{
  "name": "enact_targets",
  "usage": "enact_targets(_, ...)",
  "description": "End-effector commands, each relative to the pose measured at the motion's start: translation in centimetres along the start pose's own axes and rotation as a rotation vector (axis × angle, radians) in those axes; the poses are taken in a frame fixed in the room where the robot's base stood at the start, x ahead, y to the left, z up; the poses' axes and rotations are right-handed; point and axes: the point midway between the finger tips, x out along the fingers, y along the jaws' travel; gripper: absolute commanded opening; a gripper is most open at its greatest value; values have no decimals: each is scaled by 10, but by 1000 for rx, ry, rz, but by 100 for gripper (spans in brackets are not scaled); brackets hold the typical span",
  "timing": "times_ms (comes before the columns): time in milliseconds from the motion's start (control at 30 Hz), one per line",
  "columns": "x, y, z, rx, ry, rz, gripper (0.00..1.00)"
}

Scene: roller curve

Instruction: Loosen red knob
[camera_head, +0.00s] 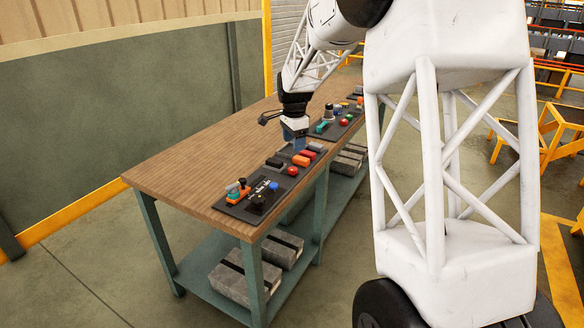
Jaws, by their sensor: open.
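A small round red knob or button (292,170) sits on the front panel strip on the wooden table. A second round red one (344,122) sits on the panel farther back. I cannot tell which is the red knob of the task. My gripper (297,144) points down just above the panels, behind the nearer red piece and apart from it. Its fingers look blue and it is open; the gap between them is too small to make out. What lies directly behind and beneath the gripper is hidden.
The wooden table (190,165) has bare room left of the panels. The near panel (240,208) carries an orange and teal device (237,191), a black knob (257,202) and a blue button (273,186). Orange blocks (300,160) stand close to the gripper. Grey blocks (240,278) lie on the lower shelf.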

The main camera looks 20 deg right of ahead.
Motion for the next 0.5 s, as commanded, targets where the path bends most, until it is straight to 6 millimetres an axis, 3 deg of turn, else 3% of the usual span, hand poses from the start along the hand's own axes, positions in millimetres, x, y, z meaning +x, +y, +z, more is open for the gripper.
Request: enact_targets(500, 86, -89, -45, 292, -8, 41, 64)
